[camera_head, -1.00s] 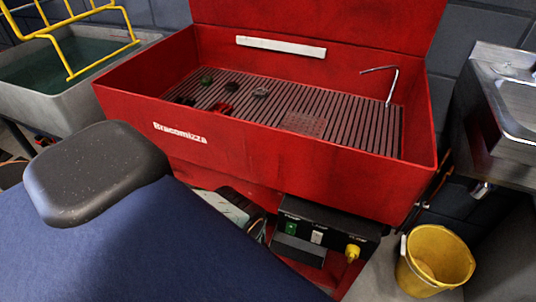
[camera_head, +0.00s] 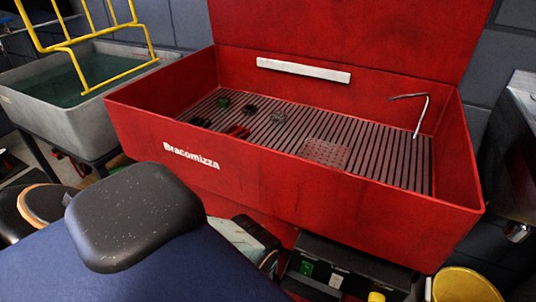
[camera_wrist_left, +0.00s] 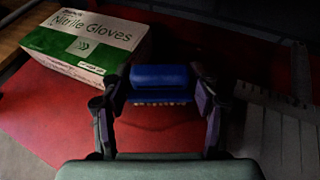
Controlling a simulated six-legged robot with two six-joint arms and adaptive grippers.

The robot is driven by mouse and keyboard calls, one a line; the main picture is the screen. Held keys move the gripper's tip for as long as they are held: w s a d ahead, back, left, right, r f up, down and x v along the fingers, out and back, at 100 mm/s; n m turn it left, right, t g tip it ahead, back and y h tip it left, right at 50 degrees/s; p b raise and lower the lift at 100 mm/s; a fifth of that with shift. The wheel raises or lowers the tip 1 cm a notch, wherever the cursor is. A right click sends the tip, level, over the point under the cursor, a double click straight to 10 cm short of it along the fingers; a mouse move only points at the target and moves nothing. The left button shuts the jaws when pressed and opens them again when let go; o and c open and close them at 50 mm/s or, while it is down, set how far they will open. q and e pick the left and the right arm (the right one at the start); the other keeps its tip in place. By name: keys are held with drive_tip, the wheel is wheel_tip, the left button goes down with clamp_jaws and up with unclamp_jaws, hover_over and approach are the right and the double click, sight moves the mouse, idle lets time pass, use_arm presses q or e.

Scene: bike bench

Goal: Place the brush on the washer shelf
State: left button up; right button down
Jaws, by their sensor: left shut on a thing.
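In the left wrist view my left gripper (camera_wrist_left: 161,98) is shut on a blue brush (camera_wrist_left: 160,74), with pale bristle ends showing along its lower edge. Below it is a red surface (camera_wrist_left: 40,115); I cannot tell the height of the brush above it. In the head view the red parts washer (camera_head: 330,195) marked Bracomizza has a slatted grid shelf (camera_head: 385,175) inside its basin. Neither gripper nor the brush shows in the head view.
A Nitrile Gloves box (camera_wrist_left: 85,45) stands on the red surface left of the brush. Small dark parts (camera_head: 250,109) lie on the grid's left side. A bent metal spout (camera_head: 424,112) rises at its right. A yellow bucket (camera_head: 465,285) is at lower right.

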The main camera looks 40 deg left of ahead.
use_arm(q)
drive_tip(key=shift+f+b, duration=2.8)
drive_tip(key=shift+f, duration=0.4)
drive_tip(key=shift+r, duration=0.1)
drive_tip(key=shift+a, duration=0.1)
drive_tip(key=o, duration=1.1)
drive_tip(key=shift+o, duration=0.2)
